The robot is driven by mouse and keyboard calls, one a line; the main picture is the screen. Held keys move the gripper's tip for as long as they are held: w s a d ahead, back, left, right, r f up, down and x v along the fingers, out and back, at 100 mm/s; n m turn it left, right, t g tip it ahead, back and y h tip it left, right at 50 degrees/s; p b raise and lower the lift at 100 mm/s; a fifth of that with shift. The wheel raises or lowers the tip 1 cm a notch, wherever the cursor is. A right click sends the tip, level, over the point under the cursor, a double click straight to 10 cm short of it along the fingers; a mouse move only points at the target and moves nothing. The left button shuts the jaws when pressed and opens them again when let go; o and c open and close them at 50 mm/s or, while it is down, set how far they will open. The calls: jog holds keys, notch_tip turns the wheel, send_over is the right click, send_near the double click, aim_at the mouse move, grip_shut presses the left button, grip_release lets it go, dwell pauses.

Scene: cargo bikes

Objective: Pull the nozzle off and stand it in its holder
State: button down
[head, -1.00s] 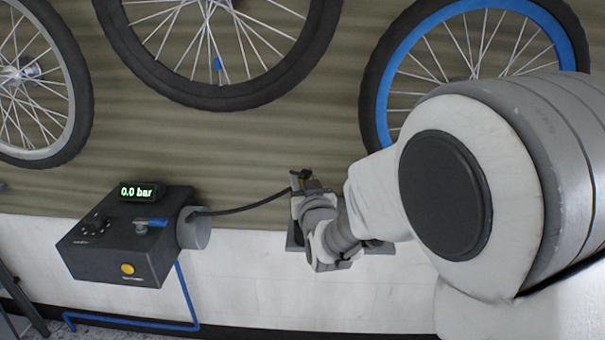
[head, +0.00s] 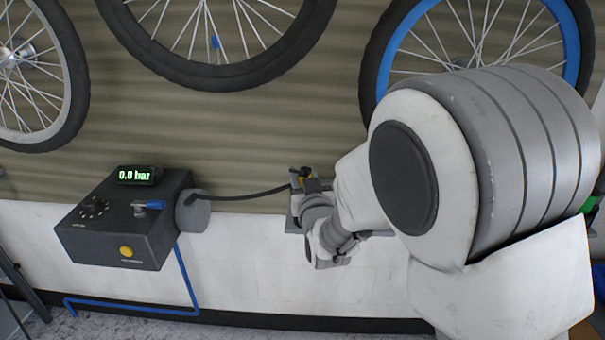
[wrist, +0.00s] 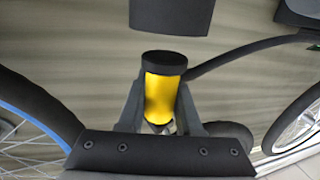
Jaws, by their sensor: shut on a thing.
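The nozzle is a yellow cylinder with a black cap (wrist: 165,88), and it sits between the two fingers of my gripper (wrist: 160,110) in the wrist view. My gripper is shut on it.
The box display (head: 138,174) reads 0.0 bar. A blue lever (head: 150,204) and a yellow button (head: 127,251) are on the box. A blue-rimmed wheel (head: 375,75) and a black-tyred wheel (head: 215,76) hang above.

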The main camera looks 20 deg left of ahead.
jog(key=shift+s+f+b, duration=0.1)
jog(key=shift+f+b, duration=0.45)
jog(key=shift+b, duration=1.05)
dwell(1.0)
jog(key=shift+f+b, duration=0.75)
jog(key=shift+b, duration=0.25)
jog(key=c, duration=0.5)
grip_release()
jog(key=shift+o, duration=0.5)
jog(key=b+v, duration=0.2)
jog(key=v, duration=0.8)
jog(key=shift+d, duration=0.1)
